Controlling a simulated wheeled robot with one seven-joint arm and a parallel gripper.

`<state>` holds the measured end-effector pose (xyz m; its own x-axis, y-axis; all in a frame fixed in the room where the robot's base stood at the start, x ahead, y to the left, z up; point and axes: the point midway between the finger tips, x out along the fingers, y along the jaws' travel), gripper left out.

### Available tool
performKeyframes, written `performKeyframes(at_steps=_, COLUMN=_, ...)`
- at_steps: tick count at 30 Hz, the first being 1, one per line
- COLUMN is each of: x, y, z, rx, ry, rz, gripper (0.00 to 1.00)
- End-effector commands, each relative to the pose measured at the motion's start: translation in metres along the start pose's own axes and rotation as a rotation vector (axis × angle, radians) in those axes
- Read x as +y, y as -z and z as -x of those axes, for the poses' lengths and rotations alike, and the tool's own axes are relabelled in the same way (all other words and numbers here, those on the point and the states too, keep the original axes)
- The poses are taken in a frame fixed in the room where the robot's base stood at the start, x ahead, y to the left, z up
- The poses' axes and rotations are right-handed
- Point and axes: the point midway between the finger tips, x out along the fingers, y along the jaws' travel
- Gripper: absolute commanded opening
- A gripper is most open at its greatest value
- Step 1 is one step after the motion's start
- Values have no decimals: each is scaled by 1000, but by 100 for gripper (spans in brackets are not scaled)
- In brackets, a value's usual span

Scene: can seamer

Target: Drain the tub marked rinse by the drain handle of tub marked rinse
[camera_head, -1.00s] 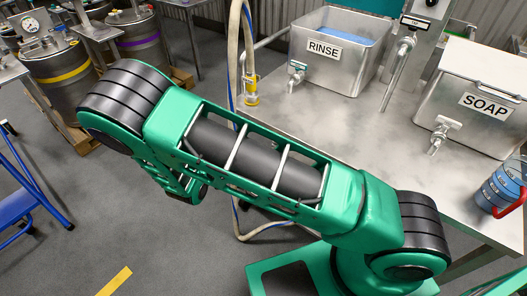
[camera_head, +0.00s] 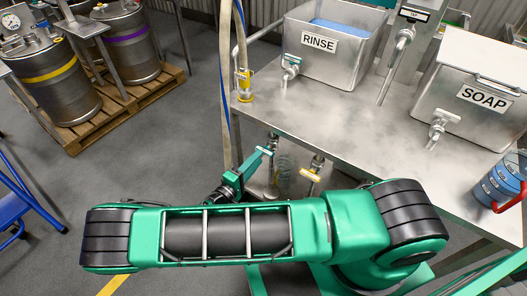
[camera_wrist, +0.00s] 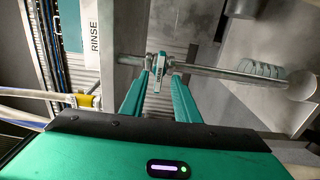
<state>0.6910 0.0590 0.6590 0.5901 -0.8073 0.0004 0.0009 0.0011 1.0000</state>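The metal tub marked RINSE (camera_head: 347,70) stands on the steel bench in the head view, holding blue liquid, with a tap (camera_head: 290,69) on its front. My gripper (camera_head: 264,153) is low at the bench's front edge, beside pipework with valves. In the wrist view, my gripper's two green fingers (camera_wrist: 160,82) are apart. A small teal valve handle (camera_wrist: 160,66) on a metal pipe shows between their tips, its label too small to read. A white RINSE label (camera_wrist: 94,32) is to its left. I cannot tell whether the fingers touch the handle.
A yellow-handled valve (camera_head: 311,175) hangs under the bench, right of my gripper. The SOAP tub (camera_head: 465,105) and a blue container (camera_head: 497,185) stand on the bench (camera_head: 345,120). A hose (camera_head: 228,120) hangs at the bench's left. Barrels stand on a pallet (camera_head: 125,107) at left; open floor lies between.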

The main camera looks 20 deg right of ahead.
Motion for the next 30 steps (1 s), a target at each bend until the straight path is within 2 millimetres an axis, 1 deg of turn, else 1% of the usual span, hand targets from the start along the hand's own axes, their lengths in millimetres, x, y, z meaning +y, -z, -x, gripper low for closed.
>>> performKeyframes(at_steps=1, x=0, y=-1, z=-10, rx=-3, ry=-1, rz=1, gripper=29)
performKeyframes(at_steps=3, x=0, y=0, z=-22, rx=-2, ry=-2, rz=0, gripper=29)
performKeyframes(at_steps=9, x=0, y=0, z=-46, rx=-2, ry=0, rz=0, gripper=29)
performKeyframes(at_steps=15, x=0, y=0, z=-56, rx=-1, ry=1, rz=0, gripper=29)
performKeyframes(at_steps=22, x=0, y=0, z=-56, rx=-1, ry=1, rz=0, gripper=29)
performKeyframes(at_steps=23, x=0, y=0, z=-56, rx=-1, ry=1, rz=0, gripper=26)
performKeyframes(at_steps=24, x=0, y=0, z=-56, rx=-1, ry=1, rz=0, gripper=17)
performKeyframes(at_steps=26, x=0, y=0, z=-56, rx=-1, ry=1, rz=0, gripper=2)
performKeyframes(at_steps=27, x=0, y=0, z=-56, rx=-1, ry=1, rz=0, gripper=0)
performKeyframes(at_steps=30, x=0, y=0, z=-56, rx=-1, ry=2, rz=0, gripper=0)
